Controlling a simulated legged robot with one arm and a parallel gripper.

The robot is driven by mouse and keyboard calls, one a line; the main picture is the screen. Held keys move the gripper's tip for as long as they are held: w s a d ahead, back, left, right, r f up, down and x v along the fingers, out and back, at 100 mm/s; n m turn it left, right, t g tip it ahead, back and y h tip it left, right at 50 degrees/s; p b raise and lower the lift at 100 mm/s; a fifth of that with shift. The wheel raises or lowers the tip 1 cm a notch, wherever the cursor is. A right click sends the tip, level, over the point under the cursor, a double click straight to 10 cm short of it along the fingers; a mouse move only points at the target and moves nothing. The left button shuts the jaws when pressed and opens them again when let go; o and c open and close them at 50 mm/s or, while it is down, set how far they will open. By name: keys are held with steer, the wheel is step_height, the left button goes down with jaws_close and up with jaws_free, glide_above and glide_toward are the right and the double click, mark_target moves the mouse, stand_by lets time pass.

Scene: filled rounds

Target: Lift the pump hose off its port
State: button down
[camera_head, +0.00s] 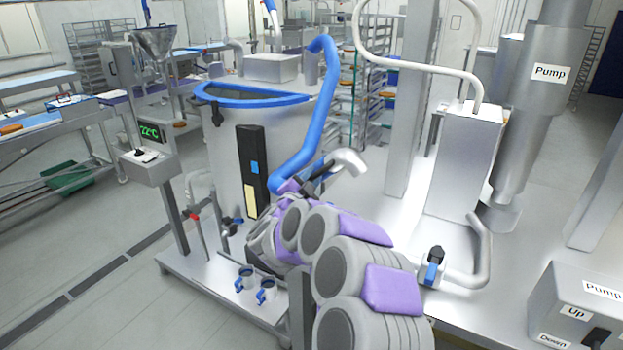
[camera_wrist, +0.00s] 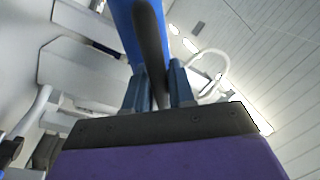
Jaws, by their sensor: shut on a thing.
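The pump hose (camera_head: 307,140) is a thick blue tube that arches over the tank's right side and comes down to my gripper. A bent grey metal pipe end (camera_head: 345,161) shows just right of the gripper, in the air. My gripper (camera_head: 298,187) is mostly hidden behind my purple and grey arm. In the wrist view my gripper (camera_wrist: 158,88) has its two fingers closed around a dark bar (camera_wrist: 150,45) that lies along the blue hose (camera_wrist: 126,28). A metal pipe with a blue valve (camera_head: 432,270) stands low at the right; I cannot tell whether it is the port.
The steel tank (camera_head: 222,135) with a blue rim stands behind my gripper. A steel pump box (camera_head: 465,160) stands right. A control box (camera_head: 590,310) marked "Up" and "Down" is at the lower right. A temperature display post (camera_head: 150,165) stands left. Open floor lies at left.

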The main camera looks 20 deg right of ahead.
steer(key=c, duration=1.1)
jaws_free()
steer(key=shift+w, duration=0.1)
steer(key=shift+a, duration=0.15)
steer(key=v, duration=1.7)
steer(key=shift+a+f, duration=0.2)
